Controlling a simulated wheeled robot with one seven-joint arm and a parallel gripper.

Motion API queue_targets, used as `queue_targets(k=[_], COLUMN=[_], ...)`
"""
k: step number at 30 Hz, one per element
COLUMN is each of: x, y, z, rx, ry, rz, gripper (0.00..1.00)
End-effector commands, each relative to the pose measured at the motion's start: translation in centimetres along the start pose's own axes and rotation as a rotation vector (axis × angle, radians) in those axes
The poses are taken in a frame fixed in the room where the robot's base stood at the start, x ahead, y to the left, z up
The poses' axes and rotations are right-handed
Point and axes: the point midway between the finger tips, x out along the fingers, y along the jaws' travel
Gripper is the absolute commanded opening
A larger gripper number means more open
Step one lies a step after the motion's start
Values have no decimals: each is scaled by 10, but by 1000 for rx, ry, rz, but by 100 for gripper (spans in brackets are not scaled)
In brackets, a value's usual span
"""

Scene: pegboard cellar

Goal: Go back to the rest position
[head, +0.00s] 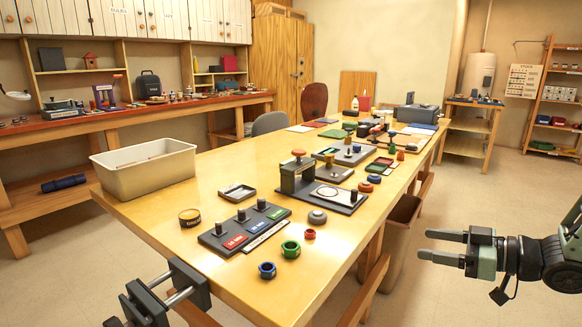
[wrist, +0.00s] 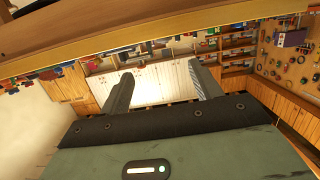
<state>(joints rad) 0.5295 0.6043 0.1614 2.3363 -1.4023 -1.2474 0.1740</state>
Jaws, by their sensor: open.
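My gripper (head: 445,247) is at the right of the head view, out beyond the table's right edge and apart from it. Its two fingers point left and stand apart with nothing between them. In the wrist view the two fingers (wrist: 160,88) also stand apart and empty, with cabinets far behind them. The long yellow table (head: 300,262) fills the middle of the head view, and my gripper touches nothing on it.
A vise (head: 165,290) is at the near edge. Floor (head: 470,195) is clear beyond my gripper.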

Motion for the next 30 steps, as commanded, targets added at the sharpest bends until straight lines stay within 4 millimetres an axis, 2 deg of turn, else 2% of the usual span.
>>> queue_targets(k=[13,19,23,26,30], x=[44,65,70,62,38], y=[-7,-28,-65,-108,-175], z=[-3,-7,-10,-10,-8], rx=[-47,-52,-24,22,103], ry=[-235,-429,-615,-773,-973], rz=[115,203,264,291,284], gripper=[64,64,64,64,64])
